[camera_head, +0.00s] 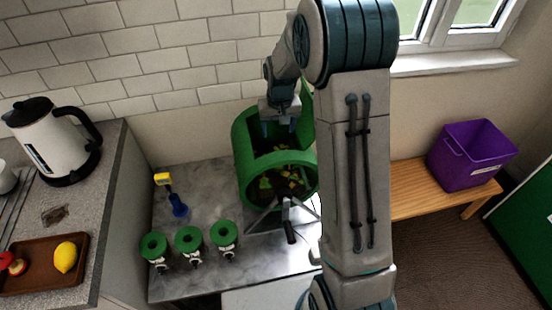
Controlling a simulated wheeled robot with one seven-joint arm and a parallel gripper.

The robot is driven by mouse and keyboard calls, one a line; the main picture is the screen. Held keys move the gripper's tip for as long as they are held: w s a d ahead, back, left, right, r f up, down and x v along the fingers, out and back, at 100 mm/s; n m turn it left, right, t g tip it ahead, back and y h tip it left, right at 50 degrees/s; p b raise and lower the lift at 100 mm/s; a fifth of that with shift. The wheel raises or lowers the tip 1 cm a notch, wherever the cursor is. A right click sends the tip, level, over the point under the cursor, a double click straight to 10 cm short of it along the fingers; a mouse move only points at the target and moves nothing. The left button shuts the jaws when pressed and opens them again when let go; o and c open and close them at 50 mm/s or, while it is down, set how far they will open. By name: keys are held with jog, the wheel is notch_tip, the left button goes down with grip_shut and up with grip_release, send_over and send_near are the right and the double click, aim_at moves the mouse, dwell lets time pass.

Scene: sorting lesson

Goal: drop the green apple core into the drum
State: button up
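The green drum (244,158) stands on the grey worktop against the tiled wall, its dark open mouth facing forward. Brown, yellow and green scraps (283,184) show inside. My gripper (280,128) points down at the drum's upper opening, with its fingertips at or just inside the rim. The fingers are small and shaded, so I cannot tell whether they are open or shut. I cannot make out a green apple core, either in my gripper or among the scraps. My arm covers the drum's right surroundings.
Several green-topped items (189,240) line the worktop's front, near a blue-and-yellow tool (178,206). At left are a white kettle (48,145) and a brown tray (35,280) with a lemon (65,257) and red fruit. A purple bin (468,158) sits on a wooden bench (408,200) at right.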

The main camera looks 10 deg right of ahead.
jog(key=shift+r, duration=0.1)
notch_tip(320, 180, up, 14)
jog(key=s+b, duration=0.1)
jog(key=shift+s+f+b, duration=0.25)
jog(key=shift+s+b, duration=0.1)
dwell(0.3)
jog(key=s+f+t, duration=0.1)
jog(key=s, duration=2.5)
jog(key=shift+s+f+t, duration=0.15)
jog(key=shift+f+t, duration=0.15)
jog(key=shift+t, duration=0.1)
